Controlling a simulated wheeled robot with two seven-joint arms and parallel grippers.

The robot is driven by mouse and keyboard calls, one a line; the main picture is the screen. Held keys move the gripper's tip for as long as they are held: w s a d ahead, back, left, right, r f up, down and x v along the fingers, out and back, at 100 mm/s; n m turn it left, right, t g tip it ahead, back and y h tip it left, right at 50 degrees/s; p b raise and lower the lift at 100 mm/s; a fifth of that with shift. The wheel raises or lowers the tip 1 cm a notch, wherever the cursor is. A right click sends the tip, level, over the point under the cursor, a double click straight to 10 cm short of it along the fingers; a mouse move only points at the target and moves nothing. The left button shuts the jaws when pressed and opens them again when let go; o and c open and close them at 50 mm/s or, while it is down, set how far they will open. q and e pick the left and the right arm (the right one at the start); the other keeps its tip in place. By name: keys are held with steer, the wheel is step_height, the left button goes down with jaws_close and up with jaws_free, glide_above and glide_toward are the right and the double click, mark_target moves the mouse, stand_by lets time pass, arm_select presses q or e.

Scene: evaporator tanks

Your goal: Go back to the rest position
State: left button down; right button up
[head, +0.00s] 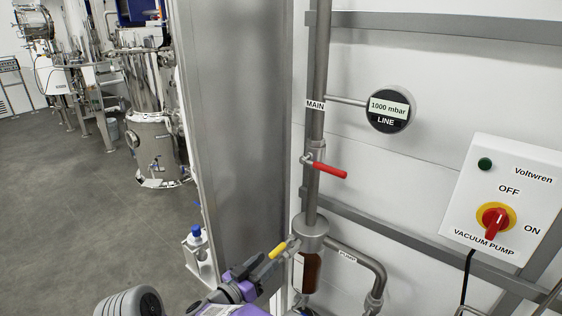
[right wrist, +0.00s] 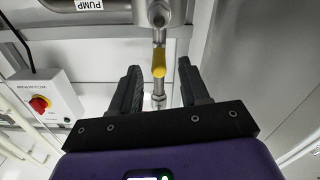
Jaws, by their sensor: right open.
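My right gripper (right wrist: 160,68) is open, with its two dark fingers apart on either side of the yellow valve handle (right wrist: 158,64) in the right wrist view. I cannot tell whether they touch it. In the head view the purple right gripper (head: 240,284) is at the bottom, just below and left of the yellow handle (head: 278,250). That handle slants down to the left from the fitting on the vertical pipe. Nothing is held in the right gripper. My left gripper is not in view.
A vertical MAIN pipe (head: 317,120) carries a red lever (head: 330,170) and a gauge (head: 389,111) reading 1000 mbar. A brown bottle (head: 312,271) hangs below. The vacuum pump switch box (head: 505,195) is right. A steel column (head: 238,120) stands close left; open floor (head: 70,220) lies beyond.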

steer(key=w+d+f, duration=0.1)
steer(key=w+d+f+n+y, duration=0.1)
steer(key=f, duration=0.1)
steer(key=w+d+f+y, duration=0.1)
steer(key=d+f, duration=0.1)
steer(key=shift+w+f, duration=0.1)
steer(key=shift+f, duration=0.05)
steer(key=s+d+f+n+g+y, duration=0.1)
steer(key=s+d+f+g+y, duration=0.25)
steer(key=f, duration=0.75)
steer(key=s+d+f+n+g+y, duration=0.15)
steer(key=d+f+y, duration=0.25)
steer(key=d+f, duration=0.45)
steer(key=s+f+g+y, duration=0.2)
steer(key=s+f+g, duration=0.2)
steer(key=s, duration=0.9)
steer(key=s+f+g+y+b, duration=0.1)
steer(key=s+f+g+y, duration=0.2)
steer(key=s, duration=1)
step_height(320, 180, down, 3)
steer(key=shift+s+d+f+m+g, duration=0.1)
steer(key=shift+s+d+m+g, duration=0.3)
steer(key=shift+g, duration=0.6)
